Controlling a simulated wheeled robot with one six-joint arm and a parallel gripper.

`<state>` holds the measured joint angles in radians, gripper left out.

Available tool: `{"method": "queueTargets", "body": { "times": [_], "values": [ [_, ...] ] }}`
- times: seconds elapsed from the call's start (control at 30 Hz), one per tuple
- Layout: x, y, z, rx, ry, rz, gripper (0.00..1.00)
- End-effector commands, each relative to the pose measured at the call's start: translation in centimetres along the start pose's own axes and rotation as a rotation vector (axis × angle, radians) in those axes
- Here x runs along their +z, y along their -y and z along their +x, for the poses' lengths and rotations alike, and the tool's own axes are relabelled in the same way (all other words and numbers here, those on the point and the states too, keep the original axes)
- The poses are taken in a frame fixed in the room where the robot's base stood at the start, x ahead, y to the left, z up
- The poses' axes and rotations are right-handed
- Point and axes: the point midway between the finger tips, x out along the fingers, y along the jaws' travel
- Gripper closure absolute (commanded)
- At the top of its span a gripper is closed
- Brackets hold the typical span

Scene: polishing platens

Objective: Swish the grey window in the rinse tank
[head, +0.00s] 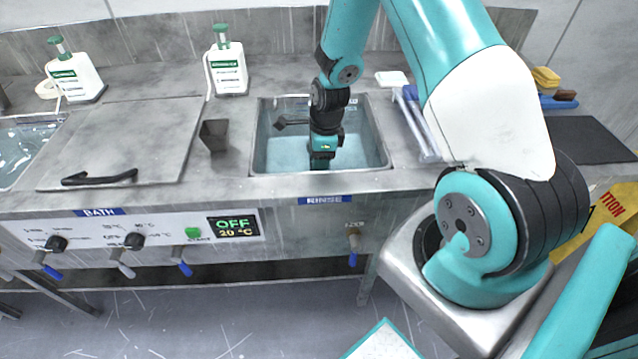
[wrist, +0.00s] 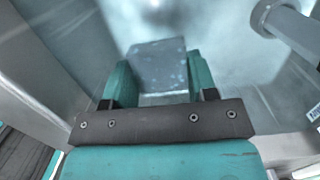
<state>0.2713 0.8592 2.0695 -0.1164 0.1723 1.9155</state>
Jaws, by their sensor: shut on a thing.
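The grey window (wrist: 160,68) is a small flat square piece with light specks. It sits between my gripper's two teal fingers in the wrist view (wrist: 158,85), and the gripper is shut on it. In the head view my gripper (head: 320,162) points down inside the rinse tank (head: 262,150), a rectangular steel sink with pale blue water. The window is hidden there behind the gripper or below the water. In the wrist view the tank's wall and floor (wrist: 232,60) show around the window. I cannot tell how deep the window is.
A dark tapered cup (head: 214,135) and a lidded bath (head: 125,140) stand to the left. Two white bottles (head: 228,68) (head: 75,75) stand behind. A blue-handled rack (head: 412,115) lies right of the tank.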

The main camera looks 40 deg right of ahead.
Motion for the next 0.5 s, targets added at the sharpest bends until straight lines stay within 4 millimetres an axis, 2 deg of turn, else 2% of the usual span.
{"method": "queueTargets", "body": {
  "times": [0.03, 0.5],
  "values": [
    [0.1, 0.0, -1.1, 0.000, 0.000, 0.000, 0.74],
    [0.7, 0.0, -6.0, -0.001, 0.000, 0.000, 0.74]
  ]
}}
